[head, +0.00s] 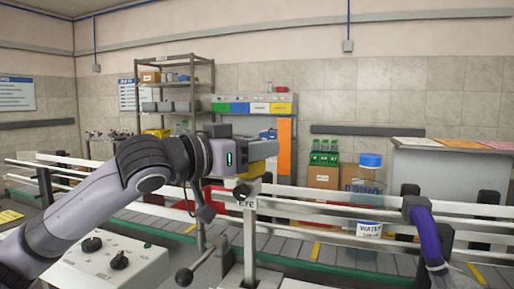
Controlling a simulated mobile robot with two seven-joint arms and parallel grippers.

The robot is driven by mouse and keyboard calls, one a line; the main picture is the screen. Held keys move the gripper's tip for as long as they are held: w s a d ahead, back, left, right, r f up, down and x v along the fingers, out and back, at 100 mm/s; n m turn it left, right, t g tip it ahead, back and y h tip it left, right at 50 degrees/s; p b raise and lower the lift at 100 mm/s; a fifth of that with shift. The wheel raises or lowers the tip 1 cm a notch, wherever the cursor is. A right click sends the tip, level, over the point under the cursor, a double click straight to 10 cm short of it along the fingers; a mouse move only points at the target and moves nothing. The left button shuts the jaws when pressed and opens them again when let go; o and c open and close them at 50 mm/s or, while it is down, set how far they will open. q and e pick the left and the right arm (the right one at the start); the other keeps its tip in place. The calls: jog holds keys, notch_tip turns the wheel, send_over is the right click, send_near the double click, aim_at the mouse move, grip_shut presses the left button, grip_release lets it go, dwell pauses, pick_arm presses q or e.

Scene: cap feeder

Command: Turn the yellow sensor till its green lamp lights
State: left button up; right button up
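The yellow sensor (262,150) sits on top of a grey post with an "EYE" label (247,204) beside the conveyor, near the middle of the head view. My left gripper (250,158) is right at the sensor, coming from the left. Its dark body hides the sensor's left part, and its fingers cannot be made out, so I cannot tell whether they grip it. A small green strip glows on my dark wrist body. I cannot make out a lit lamp on the sensor itself. My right gripper is out of view.
A conveyor with white guard rails (330,203) runs across the view. A blue-capped jar (369,185) stands over it at right.

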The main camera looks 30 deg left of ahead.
pick_arm(q)
jog(key=n+y+p, duration=0.1)
jog(key=n+y, duration=0.1)
jog(key=y, duration=0.1)
jog(key=shift+r+t, duration=0.1)
jog(key=shift+t, duration=0.2)
jog(key=shift+a+n+y+p, duration=0.25)
jog(key=shift+n+y+p, duration=0.4)
jog(key=shift+y, duration=0.55)
jog(key=o, duration=1)
jog(key=shift+c, duration=0.2)
jog(key=s+b, duration=0.1)
jog(key=s, duration=0.5)
jog(key=shift+s, duration=0.55)
